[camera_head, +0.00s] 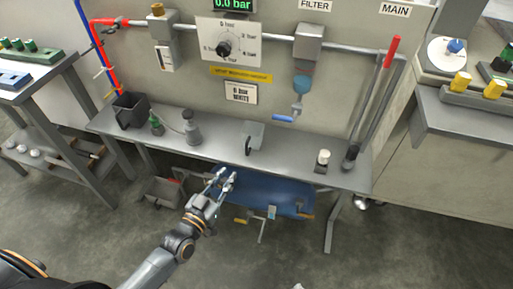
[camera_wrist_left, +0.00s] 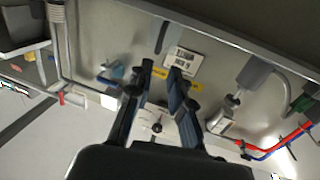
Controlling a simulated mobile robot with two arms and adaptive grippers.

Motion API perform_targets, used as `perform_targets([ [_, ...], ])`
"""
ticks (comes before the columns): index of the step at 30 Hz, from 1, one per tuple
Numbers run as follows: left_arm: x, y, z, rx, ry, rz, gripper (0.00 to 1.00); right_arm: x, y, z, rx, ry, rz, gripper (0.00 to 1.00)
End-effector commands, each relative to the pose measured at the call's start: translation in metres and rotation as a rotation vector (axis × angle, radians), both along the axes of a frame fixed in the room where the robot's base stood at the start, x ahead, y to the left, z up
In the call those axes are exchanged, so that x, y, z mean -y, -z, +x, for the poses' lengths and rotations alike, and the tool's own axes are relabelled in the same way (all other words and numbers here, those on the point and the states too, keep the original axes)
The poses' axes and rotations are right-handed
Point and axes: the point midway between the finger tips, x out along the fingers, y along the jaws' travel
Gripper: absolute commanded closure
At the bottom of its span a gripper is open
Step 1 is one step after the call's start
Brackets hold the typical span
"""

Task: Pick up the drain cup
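The drain cup looks to be the grey, see-through cup (camera_head: 255,131) with a dark handle, upright on the grey bench (camera_head: 220,143) in the head view. In the upside-down left wrist view, a grey shape beyond the fingertips (camera_wrist_left: 163,37) appears to be this cup. My left gripper (camera_head: 222,180) is in front of the bench's front edge, left of and nearer than the cup. Its two fingers are apart with nothing between them, and it does not touch the cup. In the left wrist view the open fingers (camera_wrist_left: 162,68) point towards the panel. My right gripper is not in view.
On the bench stand a black bin (camera_head: 130,110), a green bottle (camera_head: 156,125), a grey bottle (camera_head: 192,130) and a white-topped item (camera_head: 323,158). A filter with a blue bowl (camera_head: 302,85) hangs above the bench. A blue cart (camera_head: 270,193) is under the front edge.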

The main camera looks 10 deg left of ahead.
Motion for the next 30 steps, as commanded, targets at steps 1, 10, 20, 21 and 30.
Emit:
perform_targets([
  [1, 0.002, -0.002, 0.011, 0.005, -0.001, -0.002, 0.8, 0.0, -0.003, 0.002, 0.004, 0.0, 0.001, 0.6],
  [10, 0.015, 0.0, 0.063, 0.0, -0.001, -0.002, 0.8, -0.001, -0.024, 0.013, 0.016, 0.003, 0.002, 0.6],
  [20, 0.025, 0.004, 0.093, 0.0, 0.001, -0.002, 0.8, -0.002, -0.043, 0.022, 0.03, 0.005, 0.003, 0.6],
  [21, 0.027, 0.005, 0.099, -0.001, 0.001, -0.003, 0.8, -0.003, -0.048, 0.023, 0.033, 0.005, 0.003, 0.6],
  [30, 0.032, 0.005, 0.122, -0.003, 0.0, -0.001, 0.8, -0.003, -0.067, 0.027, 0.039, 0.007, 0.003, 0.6],
])
